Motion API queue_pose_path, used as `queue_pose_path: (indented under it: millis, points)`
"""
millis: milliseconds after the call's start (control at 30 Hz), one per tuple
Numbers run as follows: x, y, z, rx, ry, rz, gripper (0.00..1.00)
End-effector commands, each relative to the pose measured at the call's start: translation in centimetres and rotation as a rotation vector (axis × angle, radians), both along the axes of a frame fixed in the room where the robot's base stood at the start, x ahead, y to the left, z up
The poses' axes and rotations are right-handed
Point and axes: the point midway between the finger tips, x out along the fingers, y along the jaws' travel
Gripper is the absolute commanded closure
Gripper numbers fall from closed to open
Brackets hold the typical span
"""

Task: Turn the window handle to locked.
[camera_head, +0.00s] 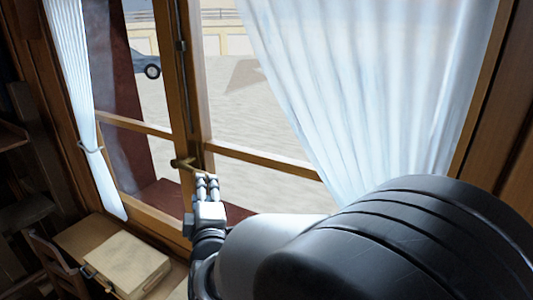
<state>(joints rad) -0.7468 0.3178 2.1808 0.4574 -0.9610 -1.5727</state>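The window handle (185,163) is a small brass lever on the wooden middle post of the window. Its lever lies roughly level, pointing left in the picture. My gripper (207,178) is just below and to the right of the handle, with its fingers pointing up at the window. The two fingers stand close together, side by side. I cannot tell if they are fully shut or whether the tips touch the handle's mount. No object shows between them.
White curtains hang at the left (80,95) and right (370,90) of the window. A wooden crossbar (262,160) runs right of the post. A pale box (128,264) sits on a wooden surface at lower left. My arm covers the lower right.

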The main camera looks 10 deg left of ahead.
Motion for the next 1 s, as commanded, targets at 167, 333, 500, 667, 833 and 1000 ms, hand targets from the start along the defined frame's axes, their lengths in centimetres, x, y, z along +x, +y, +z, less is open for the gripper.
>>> queue_pose_path:
  millis: [167,333,500,667,833,1000]
  points:
    - [3.6,1.4,0.0,0.0,-0.001,-0.001,0.6]
    - [5.9,2.3,-0.1,0.0,-0.001,0.0,0.6]
    - [7.0,2.8,-0.1,0.0,0.0,0.0,0.6]
    - [7.2,2.9,-0.1,0.0,0.0,0.001,0.6]
    - [7.1,2.8,-0.1,0.0,0.0,0.001,0.62]
    - [7.1,2.8,-0.1,0.0,0.0,0.001,0.73]
